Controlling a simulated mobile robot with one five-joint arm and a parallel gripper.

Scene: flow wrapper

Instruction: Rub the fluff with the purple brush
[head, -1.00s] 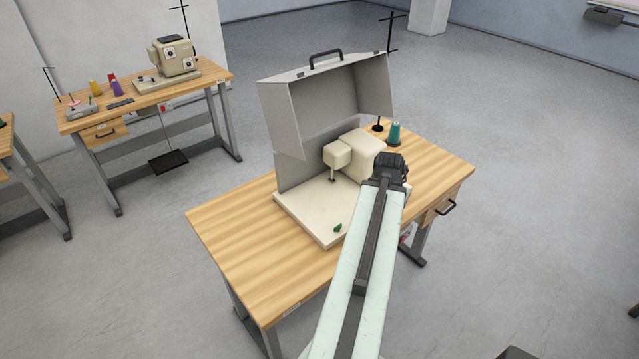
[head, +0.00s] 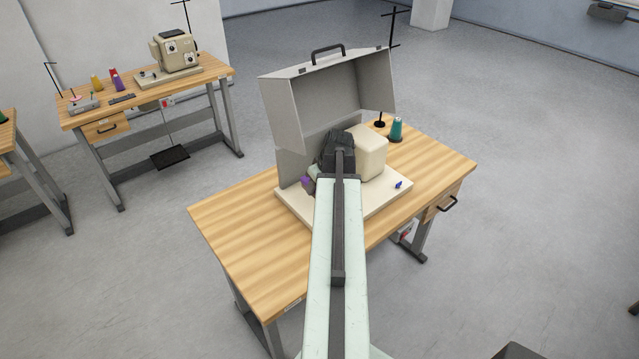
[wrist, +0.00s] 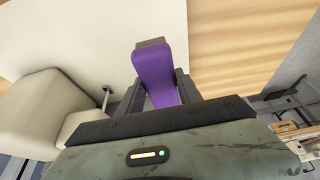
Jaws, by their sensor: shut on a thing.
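The purple brush (wrist: 157,75) is between the two fingers of my gripper (wrist: 158,88) in the wrist view, its grey-brown end pointing away over the machine's pale base plate. In the head view, a bit of the purple brush (head: 307,183) shows left of my arm, near the left part of the base plate. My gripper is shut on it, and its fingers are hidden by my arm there. I cannot pick out the fluff for sure. A small blue piece (head: 398,184) lies on the right of the base plate. Whether the brush touches the plate is unclear.
The cream sewing machine (head: 368,155) stands just right of my gripper, with the raised grey cover (head: 325,95) behind. A teal thread cone (head: 396,129) is at the back right of the wooden table (head: 240,235). The table's left side is clear.

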